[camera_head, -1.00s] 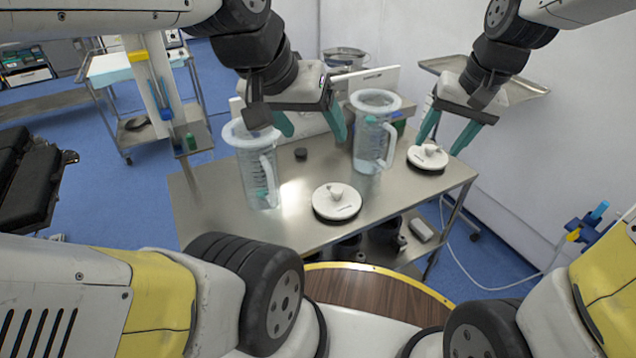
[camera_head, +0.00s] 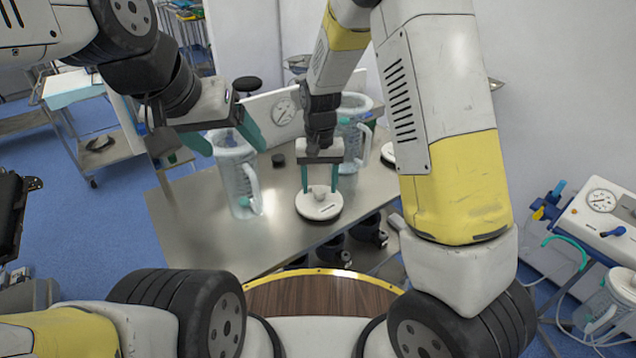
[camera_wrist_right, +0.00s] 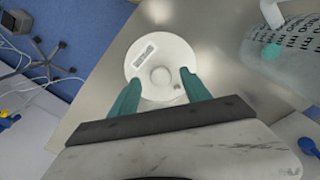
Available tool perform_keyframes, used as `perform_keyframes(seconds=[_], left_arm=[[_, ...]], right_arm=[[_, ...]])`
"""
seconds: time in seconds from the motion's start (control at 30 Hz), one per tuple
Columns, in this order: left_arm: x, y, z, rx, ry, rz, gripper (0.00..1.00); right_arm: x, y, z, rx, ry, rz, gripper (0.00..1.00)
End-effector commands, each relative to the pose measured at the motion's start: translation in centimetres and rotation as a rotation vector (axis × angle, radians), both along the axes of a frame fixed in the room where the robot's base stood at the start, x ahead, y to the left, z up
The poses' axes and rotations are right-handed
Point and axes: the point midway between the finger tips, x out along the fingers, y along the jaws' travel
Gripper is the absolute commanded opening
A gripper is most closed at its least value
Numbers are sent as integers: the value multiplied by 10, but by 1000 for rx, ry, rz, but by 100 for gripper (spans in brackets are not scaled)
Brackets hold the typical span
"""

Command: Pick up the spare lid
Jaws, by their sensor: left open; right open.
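A round white lid (camera_head: 319,207) with a central knob and dark rim lies flat near the table's front edge. In the right wrist view the lid (camera_wrist_right: 163,62) lies just beyond the fingertips, its knob (camera_wrist_right: 160,75) roughly centred between them. My right gripper (camera_head: 320,188) points down over this lid, its teal fingers open on either side of the knob; contact cannot be told. A second white lid (camera_head: 388,153) is partly hidden behind my right arm. My left gripper (camera_head: 236,143) is open and empty, above and beside the left jug.
A clear jug (camera_head: 238,178) with a handle stands left of the near lid. Another clear jug (camera_head: 352,135) stands behind it, partly hidden by my right arm. A small black cap (camera_head: 278,160) lies on the steel table (camera_head: 190,215). The table's front left is clear.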

Motion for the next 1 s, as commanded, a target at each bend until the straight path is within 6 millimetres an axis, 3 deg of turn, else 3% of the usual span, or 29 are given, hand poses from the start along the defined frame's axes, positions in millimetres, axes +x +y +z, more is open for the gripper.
perform_keyframes(seconds=[0.2,0.43,0.47,0.73,1.0], left_arm=[[0,0,0,0,0,0,76],[0,0,0,0,0,0,76],[0,0,0,0,0,0,76],[0,0,0,0,0,0,76],[0,0,0,0,0,0,76]], right_arm=[[-1,1,-26,-1,1,0,56],[0,1,-27,1,-1,0,56],[-1,1,-27,1,-1,0,54],[-1,1,-27,0,-1,0,1],[0,1,-27,1,-1,0,0]])
